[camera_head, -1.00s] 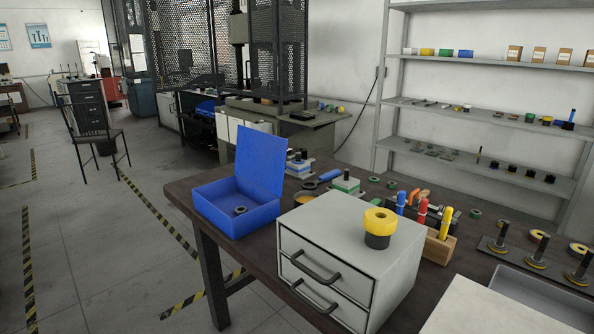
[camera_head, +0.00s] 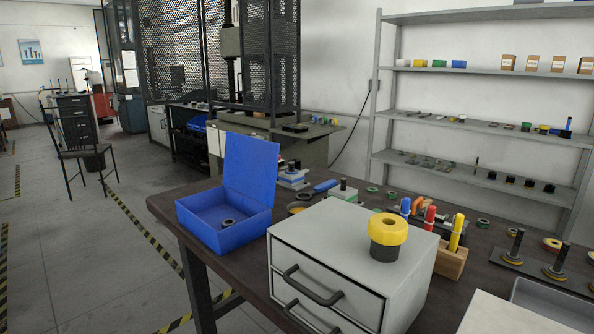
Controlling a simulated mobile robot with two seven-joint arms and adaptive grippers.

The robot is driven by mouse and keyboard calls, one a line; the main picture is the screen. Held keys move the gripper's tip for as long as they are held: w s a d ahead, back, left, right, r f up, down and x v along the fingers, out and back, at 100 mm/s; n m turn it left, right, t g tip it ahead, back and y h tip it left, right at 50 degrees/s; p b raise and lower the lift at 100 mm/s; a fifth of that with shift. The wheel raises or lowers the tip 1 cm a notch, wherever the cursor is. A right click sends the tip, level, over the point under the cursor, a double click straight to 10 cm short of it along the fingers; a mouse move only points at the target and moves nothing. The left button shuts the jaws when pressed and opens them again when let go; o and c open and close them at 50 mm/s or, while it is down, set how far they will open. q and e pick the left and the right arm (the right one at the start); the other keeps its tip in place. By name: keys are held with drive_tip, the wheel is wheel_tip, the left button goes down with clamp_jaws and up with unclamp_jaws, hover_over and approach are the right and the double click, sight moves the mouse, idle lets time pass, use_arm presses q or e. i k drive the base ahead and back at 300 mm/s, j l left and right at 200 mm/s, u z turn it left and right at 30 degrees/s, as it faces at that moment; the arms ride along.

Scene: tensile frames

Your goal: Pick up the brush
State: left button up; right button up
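I cannot make out a brush with certainty. A thin upright item (camera_head: 476,165) on the shelf below is too small to identify. Neither of my grippers shows in the head view.
A dark workbench (camera_head: 174,207) holds an open blue box (camera_head: 206,233), a grey drawer cabinet (camera_head: 325,252) with a yellow-and-black knob-like part (camera_head: 388,229), and a wooden marker block (camera_head: 451,264). A grey shelf rack (camera_head: 470,72) stands behind. Floor at left is open, with a chair (camera_head: 80,152).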

sight(426, 203)
drive_tip(key=z, duration=0.75)
